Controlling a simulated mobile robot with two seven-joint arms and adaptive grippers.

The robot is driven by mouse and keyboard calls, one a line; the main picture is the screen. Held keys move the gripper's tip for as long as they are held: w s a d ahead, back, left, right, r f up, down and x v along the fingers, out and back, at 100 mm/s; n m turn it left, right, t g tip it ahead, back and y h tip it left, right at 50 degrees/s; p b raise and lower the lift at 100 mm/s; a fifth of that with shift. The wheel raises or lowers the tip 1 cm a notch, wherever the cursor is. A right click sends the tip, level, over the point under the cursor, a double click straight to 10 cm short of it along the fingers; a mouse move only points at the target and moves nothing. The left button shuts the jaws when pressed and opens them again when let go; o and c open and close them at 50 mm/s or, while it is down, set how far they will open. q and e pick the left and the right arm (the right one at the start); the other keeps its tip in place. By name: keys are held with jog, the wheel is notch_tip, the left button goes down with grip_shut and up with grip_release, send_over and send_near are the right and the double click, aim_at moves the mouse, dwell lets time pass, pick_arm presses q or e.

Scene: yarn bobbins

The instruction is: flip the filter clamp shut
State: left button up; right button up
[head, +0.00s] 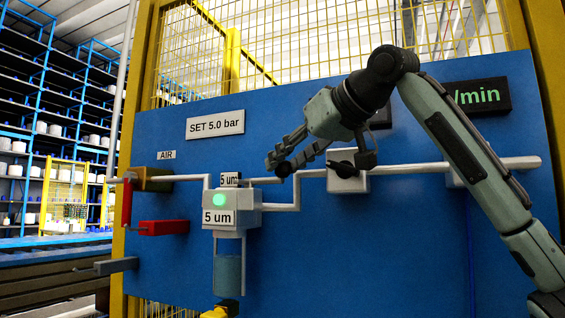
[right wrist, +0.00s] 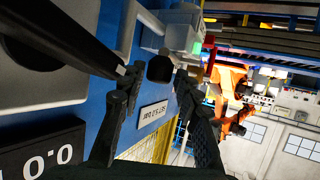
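The filter (head: 232,205) is a pale grey housing on the blue panel, with a lit green lamp and a "5 um" label. A clear bowl (head: 229,268) with bluish contents hangs below it, and a yellow part (head: 222,309) sits at its bottom. A small "5 um" plate (head: 230,179) stands on top. I cannot tell which part is the clamp. My right gripper (head: 279,165) is up and right of the filter, fingers apart and empty. In the right wrist view its fingers (right wrist: 158,92) frame a gap, with the green-lit housing (right wrist: 195,46) beyond. My left gripper is not seen.
A pipe (head: 420,168) crosses the panel. A box with a black knob (head: 346,180) sits just under my right wrist. A red lever (head: 127,202), a red block (head: 163,228) and a grey lever (head: 115,266) are at left. A "SET 5.0 bar" sign (head: 215,125) is above.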

jog(key=shift+x, duration=0.95)
jog(key=shift+c, duration=0.6)
grip_shut()
